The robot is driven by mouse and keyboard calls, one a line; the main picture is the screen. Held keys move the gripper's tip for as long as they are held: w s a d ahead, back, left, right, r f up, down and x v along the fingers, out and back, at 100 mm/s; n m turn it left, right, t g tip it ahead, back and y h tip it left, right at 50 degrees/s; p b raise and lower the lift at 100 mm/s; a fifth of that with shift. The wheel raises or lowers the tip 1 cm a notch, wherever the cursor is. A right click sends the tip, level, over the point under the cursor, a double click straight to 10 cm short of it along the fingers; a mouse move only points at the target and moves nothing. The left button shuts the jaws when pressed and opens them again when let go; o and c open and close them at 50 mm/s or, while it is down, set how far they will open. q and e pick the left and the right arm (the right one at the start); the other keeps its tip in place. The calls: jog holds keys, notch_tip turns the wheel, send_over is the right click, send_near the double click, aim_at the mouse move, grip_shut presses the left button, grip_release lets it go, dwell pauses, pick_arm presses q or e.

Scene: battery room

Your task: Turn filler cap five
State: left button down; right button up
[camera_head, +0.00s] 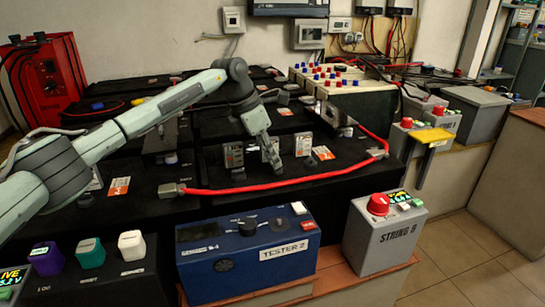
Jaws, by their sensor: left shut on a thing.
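My left gripper (272,160) reaches in from the left and points down onto the black battery top in the middle of the view. It is shut on a small dark filler cap, mostly hidden by the fingers. A grey-faced upright piece with a dark foot (235,160) stands just left of the gripper. Another grey upright piece (303,144) stands just right of it. The numbers of the caps are too small to read, so I cannot tell which is five. My right gripper is not in view.
A red cable (270,190) bows across the battery top in front of the gripper. A blue tester box (247,262) and a grey box with a red knob (385,231) stand in front. A red charger (45,82) is at the back left. Clear floor (470,262) lies at the right.

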pick_arm(q)
jog(key=shift+w+m, duration=0.1)
jog(key=shift+m, duration=0.4)
jog(key=c, duration=1.6)
grip_release()
jog(key=shift+r, duration=0.1)
jog(key=v, duration=1.2)
jog(key=shift+w, duration=0.2)
